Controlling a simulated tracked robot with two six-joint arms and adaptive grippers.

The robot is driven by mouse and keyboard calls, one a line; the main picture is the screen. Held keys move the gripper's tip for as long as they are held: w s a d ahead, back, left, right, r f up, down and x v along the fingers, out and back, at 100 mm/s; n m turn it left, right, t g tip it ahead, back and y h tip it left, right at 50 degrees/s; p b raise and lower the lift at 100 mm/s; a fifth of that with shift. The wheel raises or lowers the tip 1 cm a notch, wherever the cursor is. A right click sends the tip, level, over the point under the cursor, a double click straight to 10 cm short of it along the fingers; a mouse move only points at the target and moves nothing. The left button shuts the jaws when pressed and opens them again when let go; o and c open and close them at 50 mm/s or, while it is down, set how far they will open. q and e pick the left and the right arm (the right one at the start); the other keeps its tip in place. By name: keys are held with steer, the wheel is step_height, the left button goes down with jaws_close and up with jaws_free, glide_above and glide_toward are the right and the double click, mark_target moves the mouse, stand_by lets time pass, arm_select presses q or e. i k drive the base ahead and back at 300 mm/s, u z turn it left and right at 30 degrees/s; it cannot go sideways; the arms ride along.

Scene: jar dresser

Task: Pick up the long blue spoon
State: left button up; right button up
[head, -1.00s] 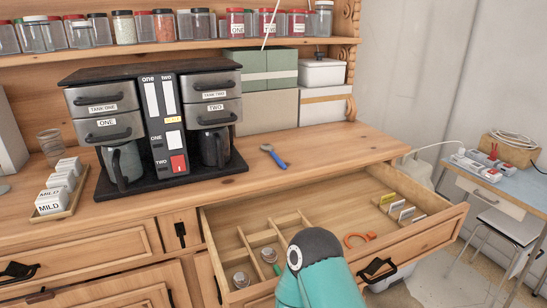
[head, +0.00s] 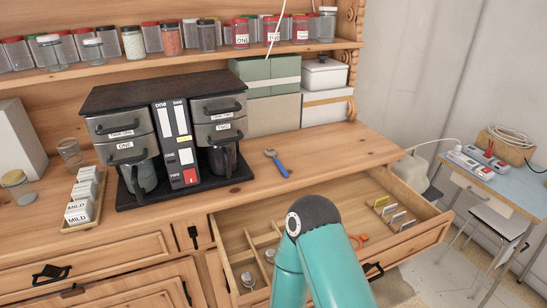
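A spoon with a blue handle (head: 281,168) and a grey metal head lies on the dresser top (head: 325,150), to the right of the coffee machine. Its head points up and left in the picture, and its handle points toward the open drawer. Nothing touches it. A teal arm of mine with a dark joint cap rises from the bottom edge in front of the drawer. Neither of my grippers shows in the head view.
The open drawer (head: 432,226) holds dividers, labelled cards (head: 393,212), small round metal items and an orange item (head: 358,240). The black coffee machine (head: 172,145) stands left of the spoon. Boxes (head: 270,112) stand behind it. Bare wood lies right of the spoon.

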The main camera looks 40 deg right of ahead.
mark_target(271, 152)
steer(key=z, duration=0.6)
steer(key=i, duration=0.15)
steer(key=u, duration=2.8)
steer(key=k, duration=1)
steer(key=z, duration=0.6)
steer(key=k, duration=0.65)
steer(key=z, duration=1.05)
